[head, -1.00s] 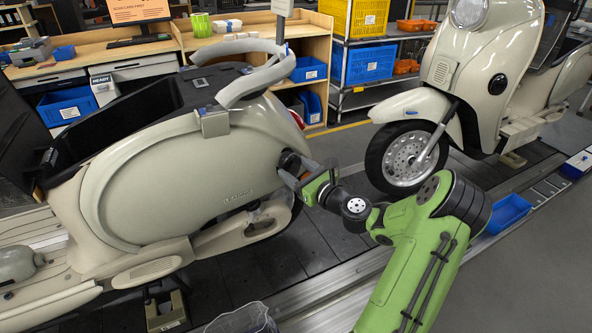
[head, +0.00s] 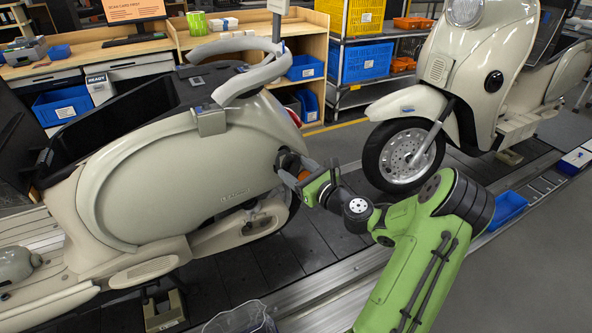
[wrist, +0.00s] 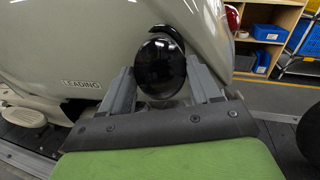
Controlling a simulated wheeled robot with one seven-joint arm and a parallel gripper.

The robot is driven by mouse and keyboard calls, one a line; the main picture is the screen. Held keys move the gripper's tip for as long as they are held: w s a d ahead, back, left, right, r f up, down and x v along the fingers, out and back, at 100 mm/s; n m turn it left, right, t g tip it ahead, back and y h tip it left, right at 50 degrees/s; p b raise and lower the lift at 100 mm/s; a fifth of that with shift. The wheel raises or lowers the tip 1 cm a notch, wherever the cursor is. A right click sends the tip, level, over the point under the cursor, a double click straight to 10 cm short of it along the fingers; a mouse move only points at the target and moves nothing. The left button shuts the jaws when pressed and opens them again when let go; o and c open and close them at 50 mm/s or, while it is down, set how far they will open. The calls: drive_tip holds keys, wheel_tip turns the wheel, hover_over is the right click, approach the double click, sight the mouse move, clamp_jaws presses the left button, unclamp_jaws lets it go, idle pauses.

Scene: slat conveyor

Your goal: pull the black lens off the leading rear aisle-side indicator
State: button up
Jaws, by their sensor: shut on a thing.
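The black lens (wrist: 160,66) is a glossy dark dome between the two fingers of my gripper (wrist: 158,80) in the wrist view. My gripper (head: 293,172) is shut on it at the rear of the leading scooter (head: 180,180), on the aisle side. A dark round indicator housing (wrist: 167,35) shows behind and above the lens. An orange patch (head: 303,174) shows at the fingers in the head view. I cannot tell whether the lens is fully clear of the housing. The wrist view shows the word LEADING on the body panel (wrist: 82,84).
A second cream scooter (head: 440,100) stands on the conveyor at the right. Shelves with a blue crate (head: 362,63) and a workbench (head: 100,60) are behind. A clear bin (head: 240,320) is at the bottom edge. The grey floor at the lower right is free.

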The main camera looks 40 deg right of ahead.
drive_tip(key=shift+s, duration=0.25)
idle(0.3)
drive_tip(key=shift+s+r, duration=0.1)
drive_tip(key=shift+s, duration=0.75)
